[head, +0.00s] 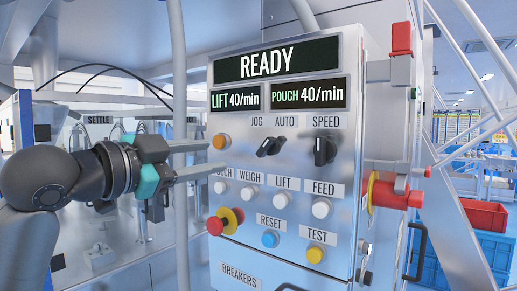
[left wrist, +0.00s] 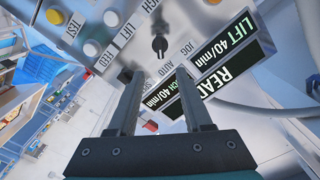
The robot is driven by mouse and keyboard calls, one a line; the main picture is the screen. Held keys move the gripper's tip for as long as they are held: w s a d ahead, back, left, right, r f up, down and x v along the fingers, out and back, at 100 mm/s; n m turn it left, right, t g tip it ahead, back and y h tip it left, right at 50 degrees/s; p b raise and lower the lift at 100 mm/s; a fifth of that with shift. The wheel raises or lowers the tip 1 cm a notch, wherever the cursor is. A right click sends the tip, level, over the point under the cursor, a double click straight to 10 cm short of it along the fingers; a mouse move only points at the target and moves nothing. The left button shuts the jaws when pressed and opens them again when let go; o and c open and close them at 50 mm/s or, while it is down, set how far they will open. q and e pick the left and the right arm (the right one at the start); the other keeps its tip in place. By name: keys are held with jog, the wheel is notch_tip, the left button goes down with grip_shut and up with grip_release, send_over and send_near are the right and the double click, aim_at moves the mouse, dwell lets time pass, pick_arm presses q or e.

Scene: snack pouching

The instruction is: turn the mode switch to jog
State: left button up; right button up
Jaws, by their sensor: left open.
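The mode switch (head: 271,146) is a black knob on the metal control panel, under the labels JOG and AUTO. Its handle tilts up to the right, toward AUTO. My left gripper (head: 228,156) is open and empty, its two fingers reaching in from the left, at the panel's left edge in the picture. They look apart from the switch. In the left wrist view the switch (left wrist: 159,44) shows ahead of the gap between the open fingers (left wrist: 158,85), with nothing between them. My right gripper is in neither view.
The black speed knob (head: 325,151) is right of the switch. An orange lamp or button (head: 221,141) is close by my fingers. Below are several white buttons and a red emergency stop (head: 224,222). A vertical pipe (head: 180,90) stands left of the panel.

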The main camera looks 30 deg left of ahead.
aim_at(262, 149)
pick_arm(q)
jog(key=w+p, duration=0.1)
jog(key=w, duration=0.3)
jog(key=w+p, duration=0.1)
jog(key=w, duration=0.4)
jog(key=w+d+p, duration=0.1)
jog(key=w+p, duration=0.1)
jog(key=w, duration=0.2)
jog(key=shift+w, duration=0.15)
jog(key=shift+w+d, duration=0.1)
jog(key=shift+w, duration=0.65)
grip_shut()
